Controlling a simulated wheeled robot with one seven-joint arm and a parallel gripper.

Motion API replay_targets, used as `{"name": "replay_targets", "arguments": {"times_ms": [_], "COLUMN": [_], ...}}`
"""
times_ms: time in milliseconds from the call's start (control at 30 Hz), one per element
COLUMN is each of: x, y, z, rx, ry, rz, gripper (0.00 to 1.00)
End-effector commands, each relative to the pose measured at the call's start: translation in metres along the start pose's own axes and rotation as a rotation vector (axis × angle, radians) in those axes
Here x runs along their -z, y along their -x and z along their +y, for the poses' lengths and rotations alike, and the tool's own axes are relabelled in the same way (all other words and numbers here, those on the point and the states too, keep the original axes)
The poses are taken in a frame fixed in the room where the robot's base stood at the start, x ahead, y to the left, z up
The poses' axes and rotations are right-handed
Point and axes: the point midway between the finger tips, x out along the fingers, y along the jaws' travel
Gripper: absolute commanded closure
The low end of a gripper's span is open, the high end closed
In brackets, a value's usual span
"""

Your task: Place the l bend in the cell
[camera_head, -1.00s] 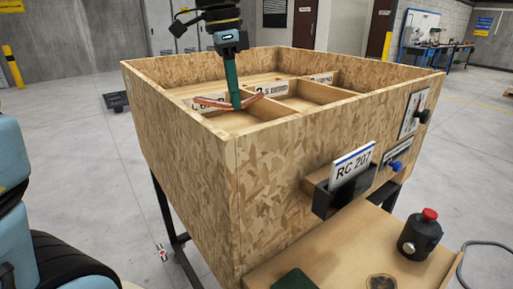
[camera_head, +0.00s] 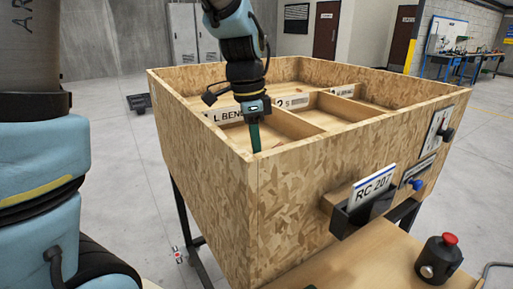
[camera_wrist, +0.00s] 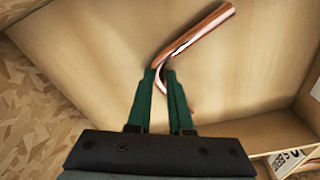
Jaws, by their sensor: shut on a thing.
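The l bend (camera_wrist: 195,35) is a shiny copper tube with a bend, held between the green fingers of my gripper (camera_wrist: 167,80) in the wrist view. Its longer visible arm points up and right, over a bare wooden cell floor (camera_wrist: 90,60). In the head view my gripper (camera_head: 255,138) reaches down into the front-left cell, beside the L BEND label (camera_head: 228,116). The front walls hide the fingertips and the tube there. I cannot tell whether the tube touches the floor.
The chipboard box (camera_head: 205,140) has high outer walls close to my gripper and thin dividers between cells. A second label (camera_head: 293,101) marks a neighbouring cell. A RC 207 card holder (camera_head: 366,200) and a red-topped button (camera_head: 440,255) stand in front.

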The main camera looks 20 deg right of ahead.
Motion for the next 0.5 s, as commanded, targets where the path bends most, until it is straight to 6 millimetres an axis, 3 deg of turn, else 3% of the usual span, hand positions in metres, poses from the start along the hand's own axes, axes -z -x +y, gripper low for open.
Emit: {"name": "replay_targets", "arguments": {"times_ms": [33,67,300,500], "x": [-0.0004,-0.0003,-0.0002,-0.0003], "y": [-0.0029,-0.0029,-0.0017,-0.0016], "z": [0.0,0.0,0.0001,0.0], "rx": [0.0,0.0,0.0,0.0], "ry": [0.0,0.0,0.0,0.0], "rz": [0.0,0.0,0.0,0.0], "gripper": [1.0,0.8,0.53,0.51]}}
